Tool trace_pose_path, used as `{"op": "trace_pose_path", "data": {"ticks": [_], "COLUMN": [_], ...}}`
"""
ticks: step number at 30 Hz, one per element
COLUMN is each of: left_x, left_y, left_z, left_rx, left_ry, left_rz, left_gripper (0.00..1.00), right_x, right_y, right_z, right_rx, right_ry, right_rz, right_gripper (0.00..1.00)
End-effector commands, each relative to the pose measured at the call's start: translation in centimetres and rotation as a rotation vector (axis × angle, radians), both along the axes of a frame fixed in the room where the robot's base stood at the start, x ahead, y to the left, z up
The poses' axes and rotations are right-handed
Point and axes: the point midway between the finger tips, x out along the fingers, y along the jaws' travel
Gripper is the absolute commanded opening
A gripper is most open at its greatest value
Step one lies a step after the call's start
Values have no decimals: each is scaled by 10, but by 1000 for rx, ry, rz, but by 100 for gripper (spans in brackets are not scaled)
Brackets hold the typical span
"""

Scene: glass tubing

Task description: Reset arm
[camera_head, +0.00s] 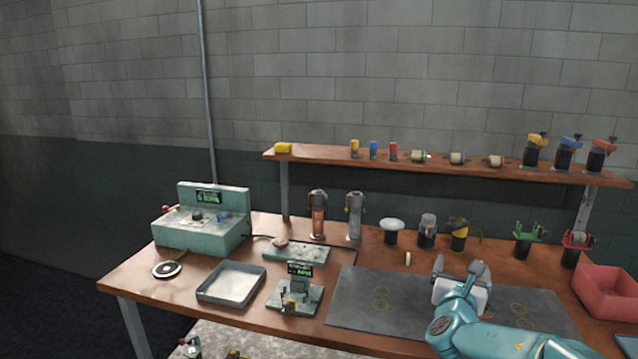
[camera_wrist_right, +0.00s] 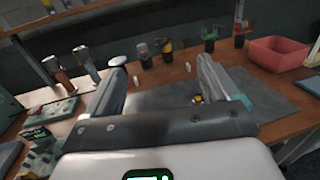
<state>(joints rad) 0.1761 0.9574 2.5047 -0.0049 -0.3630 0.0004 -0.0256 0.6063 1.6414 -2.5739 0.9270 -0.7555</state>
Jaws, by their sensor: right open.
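My right gripper (camera_head: 461,268) is over the dark grey mat (camera_head: 372,308) on the wooden workbench (camera_head: 136,278). Its arm comes in from the lower right. In the right wrist view the two fingers of my right gripper (camera_wrist_right: 166,82) stand wide apart with nothing between them. The grey mat (camera_wrist_right: 160,100) and the bench items show beyond the fingers. My left gripper is not in view.
A red bin (camera_head: 606,295) stands at the right end. A metal tray (camera_head: 232,284), a green machine (camera_head: 203,228) and a small green device (camera_head: 296,293) stand at the left. Several holders line the back, below a shelf (camera_head: 330,155) of spools.

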Motion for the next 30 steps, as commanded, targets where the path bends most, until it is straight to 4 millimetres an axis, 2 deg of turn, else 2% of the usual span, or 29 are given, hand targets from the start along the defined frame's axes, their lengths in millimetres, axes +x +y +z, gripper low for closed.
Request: {"op": "trace_pose_path", "data": {"ticks": [3,14,20,23,30], "left_x": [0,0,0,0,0], "left_y": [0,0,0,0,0], "left_z": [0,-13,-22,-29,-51], "left_rx": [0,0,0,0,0], "left_ry": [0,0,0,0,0], "left_rz": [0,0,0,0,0], "left_gripper": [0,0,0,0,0], "right_x": [1,-5,-16,-27,-71], "right_y": [0,-1,2,5,21], "right_z": [0,-66,-113,-149,-255], "right_rx": [0,147,263,351,642], "right_ry": [1,112,194,254,431], "right_rz": [0,-23,-46,-69,-170], "right_gripper": [88,88,88,88,88]}}
